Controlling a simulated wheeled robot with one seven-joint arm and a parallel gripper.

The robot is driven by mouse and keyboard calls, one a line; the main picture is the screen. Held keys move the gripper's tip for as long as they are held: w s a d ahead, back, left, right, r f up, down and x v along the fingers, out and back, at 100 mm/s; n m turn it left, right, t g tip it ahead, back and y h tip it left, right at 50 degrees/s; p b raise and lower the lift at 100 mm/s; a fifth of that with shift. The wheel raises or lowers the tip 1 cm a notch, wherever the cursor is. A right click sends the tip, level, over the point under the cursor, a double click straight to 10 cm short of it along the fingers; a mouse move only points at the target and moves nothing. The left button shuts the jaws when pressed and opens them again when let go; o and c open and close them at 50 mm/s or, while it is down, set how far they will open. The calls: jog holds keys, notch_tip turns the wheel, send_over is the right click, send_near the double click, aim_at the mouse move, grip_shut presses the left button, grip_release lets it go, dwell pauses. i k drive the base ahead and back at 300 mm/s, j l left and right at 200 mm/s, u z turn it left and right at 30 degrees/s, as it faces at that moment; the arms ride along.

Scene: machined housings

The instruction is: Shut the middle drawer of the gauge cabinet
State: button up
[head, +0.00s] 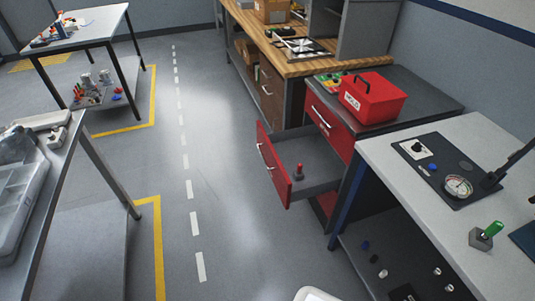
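The gauge cabinet (400,88) stands at the right, grey with red drawer fronts. Its middle drawer is pulled well out to the left, into the aisle. The red front (272,167) of this drawer faces left and carries pale handles. A small red-topped object (299,172) stands inside on the grey drawer floor. The top drawer (326,119) is shut. A red front (323,207) below is mostly hidden by the open drawer. My gripper is not in view.
A red box (372,97) sits on the cabinet. A white-topped bench (415,190) with a gauge panel (440,165) stands close in front. A wooden-topped bench (262,43) is behind. The grey aisle floor (220,200) left of the drawer is clear. A table (62,165) stands far left.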

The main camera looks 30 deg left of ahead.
aim_at(303, 154)
jog(key=u, duration=1.2)
